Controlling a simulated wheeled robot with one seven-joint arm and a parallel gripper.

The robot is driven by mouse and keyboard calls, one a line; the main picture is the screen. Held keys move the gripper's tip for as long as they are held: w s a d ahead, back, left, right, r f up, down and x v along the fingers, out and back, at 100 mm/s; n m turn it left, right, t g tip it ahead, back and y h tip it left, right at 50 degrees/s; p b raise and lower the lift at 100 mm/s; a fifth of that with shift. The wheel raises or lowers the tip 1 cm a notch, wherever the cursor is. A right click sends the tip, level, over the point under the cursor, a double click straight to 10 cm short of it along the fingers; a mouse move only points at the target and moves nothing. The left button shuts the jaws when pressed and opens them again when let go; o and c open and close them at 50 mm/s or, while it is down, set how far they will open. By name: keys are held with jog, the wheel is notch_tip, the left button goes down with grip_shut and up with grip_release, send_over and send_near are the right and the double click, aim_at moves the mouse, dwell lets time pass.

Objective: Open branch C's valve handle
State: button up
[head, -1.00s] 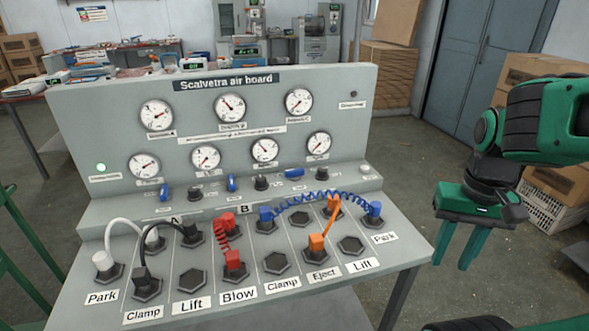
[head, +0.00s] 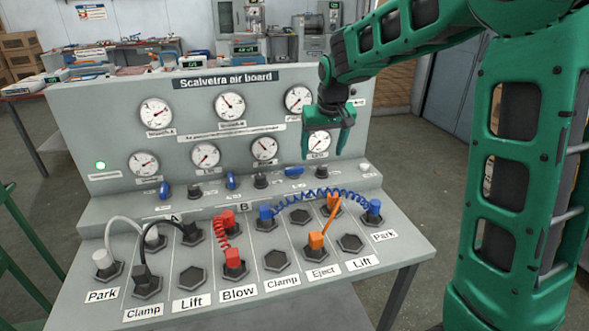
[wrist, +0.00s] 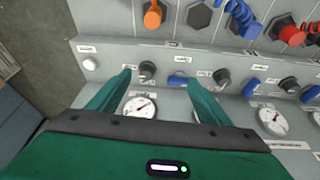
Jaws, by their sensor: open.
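The rightmost blue valve handle (head: 293,172) lies sideways on the ledge below the gauges, in the section right of B. Its label is too small to read, so I cannot confirm that it is branch C's. In the wrist view this handle (wrist: 178,82) shows between my fingers, nearer the right one. My gripper (head: 322,155) is open and empty, pointing down in front of the lower right gauge, above the ledge. It also shows in the wrist view (wrist: 160,76). A black knob (wrist: 147,70) shows beside the handle, near the left finger; it also appears right of the handle in the head view (head: 321,172).
Two other blue handles, a middle one (head: 231,182) and a left one (head: 165,190), stand upright along the ledge. A white button (head: 365,167) is at the ledge's right end. The sloped panel (head: 215,300) below carries sockets, plugs and coiled hoses. A green lamp (head: 101,165) glows at left.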

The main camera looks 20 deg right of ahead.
send_near(295, 169)
jog(key=s+r, duration=0.1)
jog(key=r, duration=0.1)
jog(key=shift+n, duration=0.4)
jog(key=x, duration=1.1)
jog(key=shift+w, duration=0.1)
jog(key=c, duration=1)
